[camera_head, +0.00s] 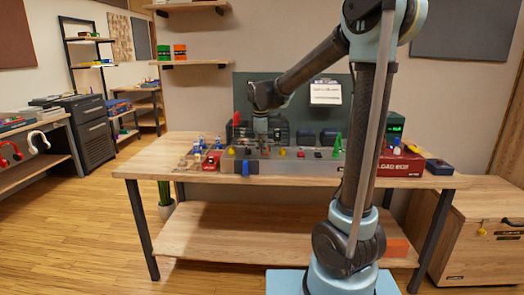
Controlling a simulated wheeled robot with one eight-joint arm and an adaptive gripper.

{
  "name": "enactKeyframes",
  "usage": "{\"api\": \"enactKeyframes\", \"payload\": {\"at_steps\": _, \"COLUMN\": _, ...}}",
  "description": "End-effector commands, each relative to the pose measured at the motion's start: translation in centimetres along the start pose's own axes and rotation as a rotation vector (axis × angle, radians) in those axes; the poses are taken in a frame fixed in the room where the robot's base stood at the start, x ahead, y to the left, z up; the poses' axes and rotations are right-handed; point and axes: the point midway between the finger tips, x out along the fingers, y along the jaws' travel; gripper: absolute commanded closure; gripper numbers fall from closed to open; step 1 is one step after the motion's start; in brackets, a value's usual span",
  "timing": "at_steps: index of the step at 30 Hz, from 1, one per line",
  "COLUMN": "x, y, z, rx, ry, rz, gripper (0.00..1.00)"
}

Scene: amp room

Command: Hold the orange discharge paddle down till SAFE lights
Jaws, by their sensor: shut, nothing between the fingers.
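A long grey amp chassis (300,167) stands on the wooden workbench (150,171), with small red, yellow, blue and green parts along it. My arm reaches over from the right. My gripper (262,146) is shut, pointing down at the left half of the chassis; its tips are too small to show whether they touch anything. I cannot pick out the orange discharge paddle; it may be hidden by my gripper or too small to tell. A SAFE light cannot be read at this size. A green upright piece (338,146) stands near the chassis's right end.
A red box marked LOAD (400,166) and a dark unit with a green display (395,126) stand at the bench's right. Small blue and red parts (207,152) lie at the left. A red upright piece (236,118) stands behind. The bench's far left end is clear.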

Motion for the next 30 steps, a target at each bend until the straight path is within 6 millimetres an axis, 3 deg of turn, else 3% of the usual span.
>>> {"api": "enactKeyframes", "payload": {"at_steps": 22, "x": -1.6, "y": 0.3, "z": 0.0, "rx": 0.0, "ry": 0.0, "rz": 0.0, "gripper": 1.0}}
{"api": "enactKeyframes", "payload": {"at_steps": 30, "x": -5.0, "y": 1.1, "z": 0.1, "rx": 0.0, "ry": 0.0, "rz": -0.001, "gripper": 1.0}}
